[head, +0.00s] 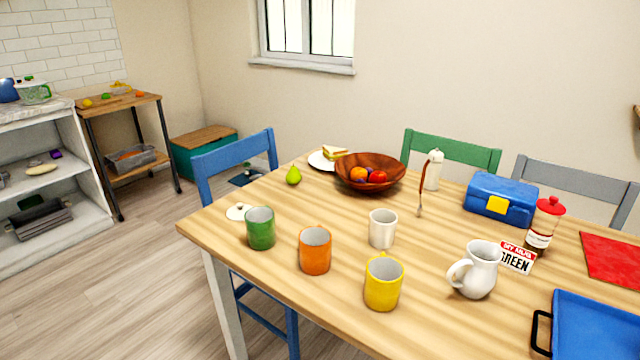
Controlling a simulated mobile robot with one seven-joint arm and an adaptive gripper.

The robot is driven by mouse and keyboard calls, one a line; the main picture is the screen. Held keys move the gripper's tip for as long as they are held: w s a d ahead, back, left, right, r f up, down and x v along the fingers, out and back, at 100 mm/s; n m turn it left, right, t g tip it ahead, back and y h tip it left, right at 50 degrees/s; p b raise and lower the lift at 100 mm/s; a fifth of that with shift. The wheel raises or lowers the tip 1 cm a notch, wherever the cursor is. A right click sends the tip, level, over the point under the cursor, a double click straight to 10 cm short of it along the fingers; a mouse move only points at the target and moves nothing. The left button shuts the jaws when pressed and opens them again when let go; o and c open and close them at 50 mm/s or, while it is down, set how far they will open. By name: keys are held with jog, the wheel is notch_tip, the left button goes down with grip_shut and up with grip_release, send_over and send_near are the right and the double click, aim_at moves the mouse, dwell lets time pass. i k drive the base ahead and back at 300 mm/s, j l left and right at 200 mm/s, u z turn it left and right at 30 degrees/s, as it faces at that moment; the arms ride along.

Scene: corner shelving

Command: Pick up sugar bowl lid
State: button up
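A small white round lid (238,212) with a knob, which looks like the sugar bowl lid, lies on the wooden table (340,215) near its left edge. It sits just behind and left of a green mug (261,228), with a small gap or slight overlap in the picture that I cannot resolve. No sugar bowl can be clearly made out. My gripper is not in the head view.
A wooden fruit bowl (350,180) stands behind. A blue chair (234,158) stands against the table's left side.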

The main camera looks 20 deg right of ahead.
aim_at(236, 213)
jog(key=j+z, duration=0.1)
jog(key=z, duration=2.7)
jog(key=j+z, duration=0.1)
jog(key=j, duration=0.25)
jog(key=k+j, duration=0.15)
jog(key=j, duration=0.25)
jog(key=i+j, duration=0.2)
jog(key=j, duration=0.15)
jog(key=i+j, duration=0.2)
jog(key=j, duration=0.15)
jog(key=z, duration=0.05)
